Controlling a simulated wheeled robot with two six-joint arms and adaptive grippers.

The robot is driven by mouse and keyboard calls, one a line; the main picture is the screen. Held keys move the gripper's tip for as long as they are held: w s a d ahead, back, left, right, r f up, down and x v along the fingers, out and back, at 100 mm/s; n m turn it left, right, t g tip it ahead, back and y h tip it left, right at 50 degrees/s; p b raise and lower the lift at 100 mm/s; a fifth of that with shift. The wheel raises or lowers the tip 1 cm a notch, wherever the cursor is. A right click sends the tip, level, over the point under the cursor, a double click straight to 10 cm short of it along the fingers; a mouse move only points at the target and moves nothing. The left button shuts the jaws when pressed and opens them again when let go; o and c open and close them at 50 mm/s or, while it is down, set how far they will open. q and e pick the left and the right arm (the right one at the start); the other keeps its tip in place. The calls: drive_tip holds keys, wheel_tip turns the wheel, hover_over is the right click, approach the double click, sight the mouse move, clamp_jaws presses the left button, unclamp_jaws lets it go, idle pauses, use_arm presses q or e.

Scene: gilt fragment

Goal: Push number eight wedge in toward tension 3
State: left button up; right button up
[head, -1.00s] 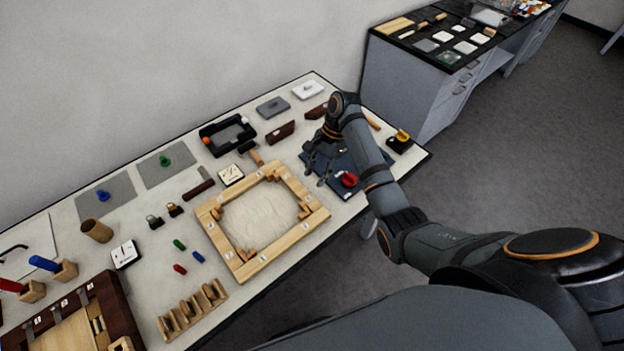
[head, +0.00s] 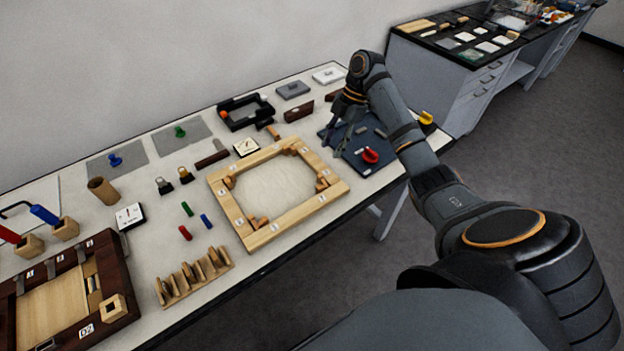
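The light wooden frame (head: 298,221) lies flat on the table around a pale panel (head: 275,188). Small wooden wedges sit in its inner corners, among them a near-corner group (head: 258,222) and a right-corner group (head: 323,181). White number tags are on the frame but too small to read, so I cannot tell which wedge is number eight. A white dial gauge (head: 247,147) stands by the frame's far left side; its reading is illegible. My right gripper (head: 337,143) points down over the blue mat, beyond the frame's right corner, fingers apart and apparently empty. My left gripper is out of view.
A red horseshoe-shaped piece (head: 371,155) lies on the blue mat (head: 352,159). A slotted wooden rack (head: 195,277) stands near the front edge. Red, green and blue pegs lie left of the frame. A second dial (head: 130,216) and a dark wooden case (head: 112,277) are further left.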

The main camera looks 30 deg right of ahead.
sight(320, 175)
drive_tip(key=b+x, duration=0.2)
drive_tip(key=x, duration=0.1)
drive_tip(key=shift+d+f+b, duration=0.2)
drive_tip(key=shift+d+b, duration=0.05)
drive_tip(key=shift+b, duration=0.1)
drive_tip(key=x, duration=0.2)
drive_tip(key=p+x, duration=0.1)
drive_tip(key=x, duration=0.3)
drive_tip(key=shift+a+f, duration=0.15)
drive_tip(key=shift+a, duration=0.2)
drive_tip(key=shift+a+f, duration=0.1)
drive_tip(key=shift+f, duration=0.3)
clamp_jaws()
